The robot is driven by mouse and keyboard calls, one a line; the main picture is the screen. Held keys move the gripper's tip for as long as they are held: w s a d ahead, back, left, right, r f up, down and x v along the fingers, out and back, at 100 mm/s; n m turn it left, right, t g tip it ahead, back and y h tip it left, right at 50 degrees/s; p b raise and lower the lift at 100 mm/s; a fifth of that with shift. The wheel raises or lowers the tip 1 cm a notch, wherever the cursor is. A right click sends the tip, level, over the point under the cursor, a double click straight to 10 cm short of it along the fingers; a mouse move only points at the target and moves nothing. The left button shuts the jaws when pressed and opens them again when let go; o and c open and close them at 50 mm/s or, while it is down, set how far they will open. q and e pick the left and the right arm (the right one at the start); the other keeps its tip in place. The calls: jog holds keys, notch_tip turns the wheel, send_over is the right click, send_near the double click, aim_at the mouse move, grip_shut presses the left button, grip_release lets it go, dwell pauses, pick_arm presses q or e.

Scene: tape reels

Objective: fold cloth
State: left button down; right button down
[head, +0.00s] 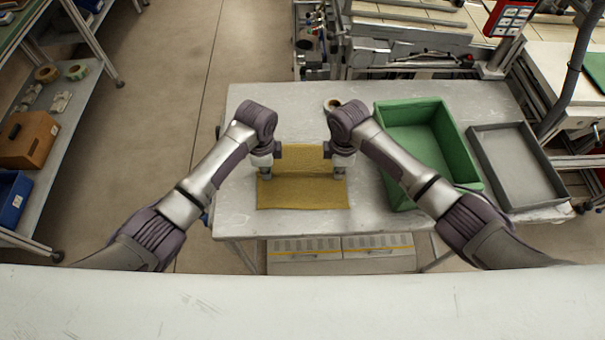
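A yellow cloth (302,193) lies on the grey table in front of me. A line runs across it from left to right, with a strip of cloth behind the line and a wider part nearer to me. My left gripper (265,174) is over the cloth's left edge, at about the height of that line. My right gripper (340,174) is over the cloth's right edge at the same height. Both point down at the cloth. Their fingertips are too small and partly hidden, so I cannot tell if they are shut on it.
The table (236,208) also holds a roll of tape (332,104) behind my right gripper. A green crate (381,112) stands to the right, close to my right arm, with a grey tray (553,187) beyond it. The table left of the cloth is mostly clear.

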pick_arm(q)
jog(key=shift+s+f, duration=0.1)
pick_arm(e)
jog(key=shift+s+d+f, duration=0.1)
jog(key=shift+s+f, duration=0.1)
